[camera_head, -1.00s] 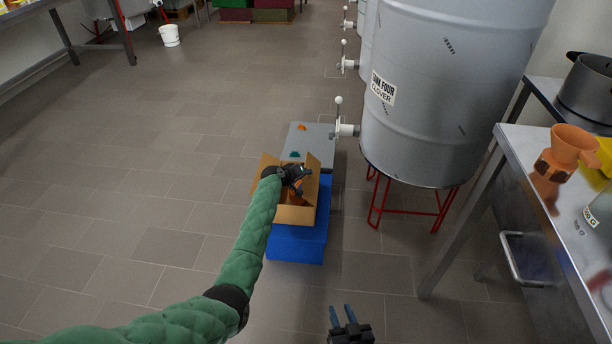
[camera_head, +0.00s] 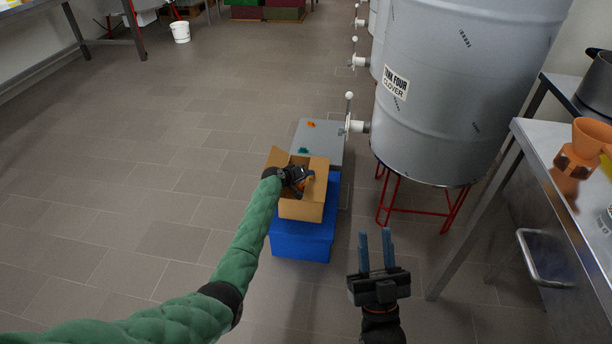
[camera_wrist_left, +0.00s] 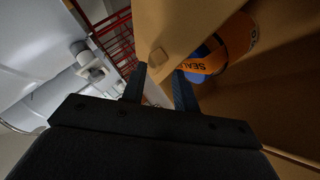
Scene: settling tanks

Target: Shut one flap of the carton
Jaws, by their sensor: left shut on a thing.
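The open brown carton (camera_head: 300,208) stands on a blue crate. Its left flap (camera_head: 278,158) stands up; I cannot tell exactly how the others lie. My left gripper (camera_head: 302,180) reaches over the carton from the left. In the left wrist view its fingers (camera_wrist_left: 160,88) straddle a cardboard edge, and it is shut on what looks like a carton flap (camera_wrist_left: 165,40). An orange item with "SEAL" lettering (camera_wrist_left: 225,48) lies inside the carton, partly hidden. My right gripper (camera_head: 376,250) is open and empty, right of the blue crate.
The blue crate (camera_head: 300,246) sits on the tiled floor, with a grey lid (camera_head: 322,138) behind it. A large grey tank (camera_head: 450,100) on a red stand (camera_head: 425,212) is to the right, its white valve (camera_head: 352,126) near the carton. A steel table (camera_head: 560,170) is at right.

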